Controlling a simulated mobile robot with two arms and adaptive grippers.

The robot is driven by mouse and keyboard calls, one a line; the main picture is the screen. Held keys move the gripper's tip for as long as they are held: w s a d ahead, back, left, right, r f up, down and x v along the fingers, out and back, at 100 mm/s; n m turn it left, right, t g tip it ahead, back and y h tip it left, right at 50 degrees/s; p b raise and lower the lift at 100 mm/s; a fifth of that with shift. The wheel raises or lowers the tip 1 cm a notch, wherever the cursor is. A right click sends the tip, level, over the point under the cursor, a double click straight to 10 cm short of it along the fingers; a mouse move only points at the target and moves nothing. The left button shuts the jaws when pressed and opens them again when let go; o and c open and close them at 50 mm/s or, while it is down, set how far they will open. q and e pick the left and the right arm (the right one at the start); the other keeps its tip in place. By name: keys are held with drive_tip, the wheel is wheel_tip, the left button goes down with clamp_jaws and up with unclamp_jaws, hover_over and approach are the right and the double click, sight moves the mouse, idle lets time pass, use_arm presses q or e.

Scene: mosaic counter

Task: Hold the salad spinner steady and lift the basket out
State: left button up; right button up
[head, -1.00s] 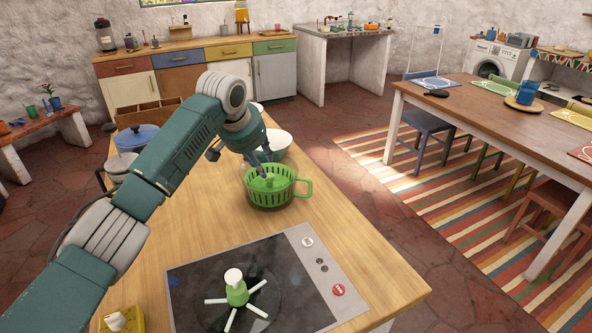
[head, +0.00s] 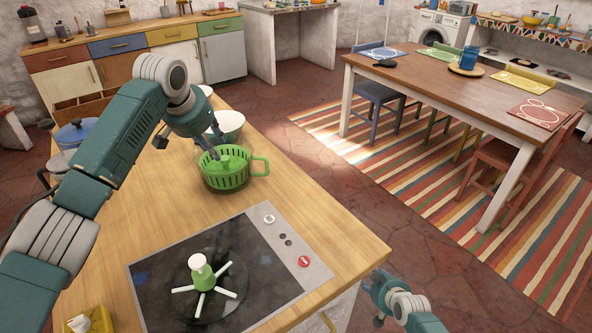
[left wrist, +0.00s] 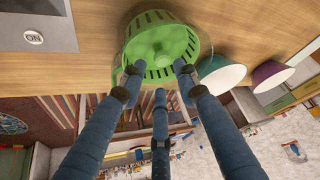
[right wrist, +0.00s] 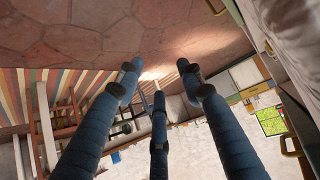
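My left gripper (head: 214,152) is at the far-left side of the basket's rim in the head view. In the left wrist view its fingers are spread and the basket (left wrist: 172,38), with a raised green centre, shows just beyond the tips; I cannot tell whether they touch it. My right gripper (head: 370,297) hangs off the counter's right side, open and empty, with floor beyond it in the right wrist view.
A green-and-white spoked piece (head: 199,272) stands on the black cooktop (head: 150,285). A yellow box (head: 98,320) is at the near left. The counter between spinner and cooktop is clear.

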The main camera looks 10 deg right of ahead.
drive_tip(key=w+a+r+t+y, duration=0.1)
drive_tip(key=w+r+t, duration=0.1)
drive_tip(key=w+r, duration=0.6)
drive_tip(key=w+r+n+t+y, duration=0.1)
drive_tip(key=w+r, duration=0.3)
drive_tip(key=r, duration=0.9)
drive_tip(key=w+a+r+t+y, duration=0.15)
drive_tip(key=w+r, duration=0.35)
drive_tip(key=r, duration=0.5)
drive_tip(key=s+a+r+n+g+y, duration=0.1)
drive_tip(key=a+r+n, duration=0.1)
drive_tip(key=a, duration=0.4)
drive_tip(key=s+a+r+n+g+y, duration=0.1)
drive_tip(key=a+r+n+y, duration=0.1)
drive_tip(key=a, duration=0.5)
drive_tip(key=s+a+r+n+g+y, duration=0.2)
drive_tip(key=a+r+n, duration=0.1)
drive_tip(key=a, duration=0.4)
drive_tip(key=shift+s+y, duration=0.1)
drive_tip(key=shift+y, duration=0.15)
drive_tip(key=shift+a, duration=0.25)
drive_tip(key=shift+w+a+f, duration=0.15)
drive_tip(key=shift+w+a, duration=0.05)
drive_tip(key=shift+a, duration=0.1)
drive_tip(key=shift+g, duration=0.25)
drive_tip(key=x, duration=0.9)
drive_tip(key=shift+w+a+f, duration=0.1)
drive_tip(key=shift+w+a, duration=0.05)
drive_tip(key=shift+w, duration=0.15)
